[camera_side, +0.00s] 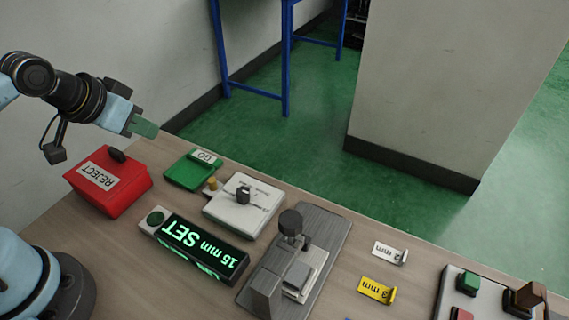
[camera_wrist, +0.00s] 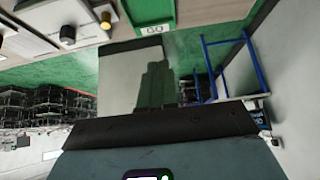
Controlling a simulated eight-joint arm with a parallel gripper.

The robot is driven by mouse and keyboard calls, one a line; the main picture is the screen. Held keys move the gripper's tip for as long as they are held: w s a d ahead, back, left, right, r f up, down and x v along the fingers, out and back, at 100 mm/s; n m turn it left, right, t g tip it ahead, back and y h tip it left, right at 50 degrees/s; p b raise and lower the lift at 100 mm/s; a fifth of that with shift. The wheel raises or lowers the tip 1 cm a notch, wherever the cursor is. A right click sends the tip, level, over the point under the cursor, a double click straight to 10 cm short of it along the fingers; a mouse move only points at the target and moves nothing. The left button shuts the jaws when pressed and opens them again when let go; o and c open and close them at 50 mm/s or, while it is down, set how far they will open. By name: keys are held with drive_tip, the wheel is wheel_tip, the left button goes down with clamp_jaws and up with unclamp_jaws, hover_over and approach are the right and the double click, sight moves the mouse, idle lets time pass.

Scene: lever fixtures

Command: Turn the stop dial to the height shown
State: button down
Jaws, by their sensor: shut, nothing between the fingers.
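The stop dial appears to be the black knob (camera_side: 243,196) on a white box with printed markings (camera_side: 262,195), near the middle of the side view. The knob's exact setting is too small to read. A black display (camera_side: 206,243) beside it reads "15 mm SET" in green, upside down in the picture. My gripper (camera_side: 146,127) is shut and empty, raised at the upper left above the red box, well apart from the dial. Its green fingers also show in the wrist view (camera_wrist: 155,86). A dark knob and part of the white box show at the wrist view's upper left.
A red REJECT box (camera_side: 108,182) and a green GO tray (camera_side: 190,172) stand near the gripper. A grey press-like fixture (camera_side: 325,235) stands right of the dial. Tags marked 2 mm (camera_side: 388,252) and 3 mm (camera_side: 375,290) lie farther right, beside a button panel (camera_side: 450,290).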

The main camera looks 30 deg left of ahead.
idle(0.3)
drive_tip(key=c, duration=1.7)
unclamp_jaws()
drive_tip(key=o, duration=0.3)
drive_tip(key=shift+w+d+r+m, duration=0.15)
drive_tip(key=shift+d+m, duration=0.1)
drive_tip(key=shift+m, duration=0.15)
drive_tip(key=o, duration=0.5)
drive_tip(key=w+d+m+g, duration=0.1)
drive_tip(key=d+m, duration=0.1)
drive_tip(key=m, duration=0.1)
drive_tip(key=d+r+m+g, duration=0.1)
drive_tip(key=d+m, duration=0.1)
drive_tip(key=m, duration=0.1)
drive_tip(key=w+d+m+g, duration=0.1)
drive_tip(key=d+m, duration=0.1)
drive_tip(key=m, duration=0.1)
drive_tip(key=shift+w+d+r+m+h, duration=0.2)
drive_tip(key=shift+w+r+m+h, duration=0.1)
drive_tip(key=shift+h, duration=0.1)
drive_tip(key=m+g, duration=0.4)
drive_tip(key=m, duration=1)
approach(244, 193)
drive_tip(key=shift+y, duration=0.4)
drive_tip(key=f, duration=0.9)
drive_tip(key=shift+w+d+f, duration=0.1)
drive_tip(key=shift+d, duration=0.25)
clamp_jaws()
